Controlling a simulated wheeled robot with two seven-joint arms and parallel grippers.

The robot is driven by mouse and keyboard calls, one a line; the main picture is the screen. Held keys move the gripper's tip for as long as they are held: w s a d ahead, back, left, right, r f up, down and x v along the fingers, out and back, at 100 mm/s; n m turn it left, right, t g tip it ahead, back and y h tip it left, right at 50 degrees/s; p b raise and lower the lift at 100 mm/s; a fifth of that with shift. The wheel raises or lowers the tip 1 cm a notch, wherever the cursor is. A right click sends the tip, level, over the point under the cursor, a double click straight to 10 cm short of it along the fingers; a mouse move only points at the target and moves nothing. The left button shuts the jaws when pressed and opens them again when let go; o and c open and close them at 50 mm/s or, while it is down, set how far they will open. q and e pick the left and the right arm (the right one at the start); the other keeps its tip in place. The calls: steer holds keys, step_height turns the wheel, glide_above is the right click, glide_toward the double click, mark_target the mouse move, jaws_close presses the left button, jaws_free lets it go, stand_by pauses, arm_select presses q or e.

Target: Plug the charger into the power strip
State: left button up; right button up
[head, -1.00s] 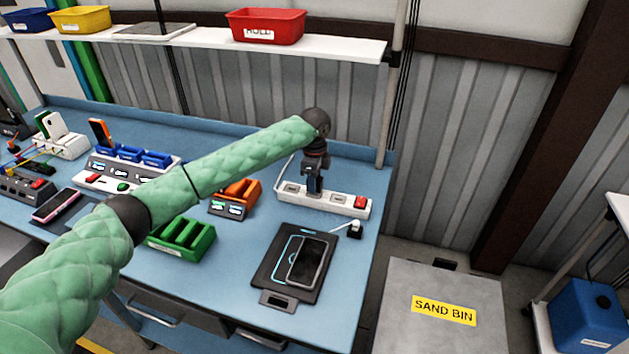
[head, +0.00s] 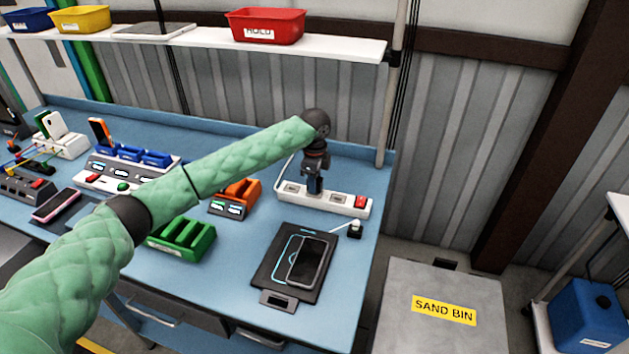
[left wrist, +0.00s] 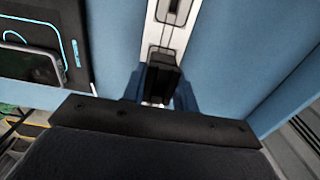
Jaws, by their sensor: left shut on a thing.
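The white power strip (head: 340,204) lies near the back right of the blue bench, with a red switch at its right end. My left gripper (head: 314,186) points down over its middle and is shut on the charger, a small black block. In the left wrist view the charger (left wrist: 163,76) sits between the blue fingers of the left gripper (left wrist: 158,96), over the white face of the power strip (left wrist: 176,38). The charger's prongs are hidden, so I cannot tell whether they are in a socket. My right gripper is not in view.
A black charging pad (head: 268,268) with a phone (head: 311,260) lies in front of the strip. A small plug (head: 355,230) with a white cable is at its right. A green rack (head: 182,238) and an orange dock (head: 240,192) stand left. A shelf (head: 200,43) runs above the bench's back.

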arm_select(q)
steer(key=shift+f, duration=0.15)
steer(key=shift+f, duration=0.4)
stand_by(0.5)
steer(key=shift+f, duration=0.2)
stand_by(0.3)
steer(key=o, duration=1.1)
steer(key=shift+c, duration=0.2)
